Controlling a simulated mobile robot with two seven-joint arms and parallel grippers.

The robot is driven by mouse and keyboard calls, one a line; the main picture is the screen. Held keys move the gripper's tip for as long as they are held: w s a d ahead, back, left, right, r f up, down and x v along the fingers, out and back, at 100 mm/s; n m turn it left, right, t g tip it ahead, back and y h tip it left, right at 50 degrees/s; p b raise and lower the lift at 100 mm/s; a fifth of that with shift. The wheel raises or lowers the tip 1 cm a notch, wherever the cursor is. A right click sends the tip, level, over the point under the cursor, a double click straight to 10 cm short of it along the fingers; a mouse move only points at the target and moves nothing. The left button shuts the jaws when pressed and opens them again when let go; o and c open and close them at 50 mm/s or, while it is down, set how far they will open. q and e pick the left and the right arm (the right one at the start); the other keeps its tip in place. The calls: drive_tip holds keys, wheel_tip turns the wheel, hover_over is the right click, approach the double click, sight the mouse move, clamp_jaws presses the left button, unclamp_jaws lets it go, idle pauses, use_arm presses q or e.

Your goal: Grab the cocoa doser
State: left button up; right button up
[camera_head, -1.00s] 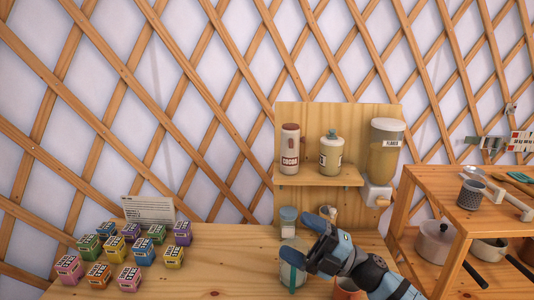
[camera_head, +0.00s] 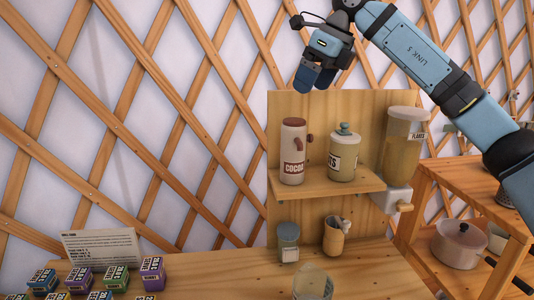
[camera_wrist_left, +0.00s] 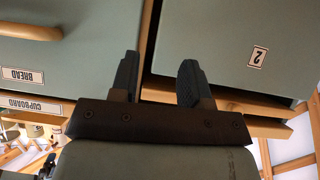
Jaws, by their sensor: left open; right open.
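The cocoa doser (camera_head: 292,150) is a pale cylinder with a brown COCOA label and a brown knob on its side. It stands upright at the left end of the wooden shelf (camera_head: 330,184) in the head view. My right gripper (camera_head: 315,80) hangs above it and slightly to the right, fingers pointing down, open and apart from the doser. My left gripper (camera_wrist_left: 158,70) shows only in the left wrist view, open and empty, in front of grey-green cupboard fronts (camera_wrist_left: 230,45).
A lidded jar (camera_head: 343,158) stands right of the doser, and a flakes dispenser (camera_head: 403,145) is further right. Below the shelf are a small jar (camera_head: 288,240), a wooden cup (camera_head: 334,238) and a glass (camera_head: 313,284). Colourful boxes (camera_head: 115,275) sit at the lower left.

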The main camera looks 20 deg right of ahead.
drive_tip(key=d+r+h, duration=0.1)
drive_tip(key=d+r, duration=0.1)
hover_over(295, 123)
drive_tip(key=s+d, duration=0.2)
wheel_tip(295, 123, down, 7)
drive_tip(key=shift+r, duration=0.1)
drive_tip(key=shift+a+p+x, duration=0.2)
drive_tip(key=shift+p+x, duration=0.15)
drive_tip(key=shift+x, duration=1.25)
drive_tip(key=shift+a+p+x, duration=0.2)
drive_tip(key=shift+p+x, duration=0.1)
drive_tip(key=shift+x, duration=1.3)
drive_tip(key=shift+w+r, duration=0.1)
drive_tip(key=shift+r, duration=0.05)
drive_tip(key=c, duration=1.4)
drive_tip(key=shift+o, duration=0.2)
drive_tip(key=shift+r, duration=0.1)
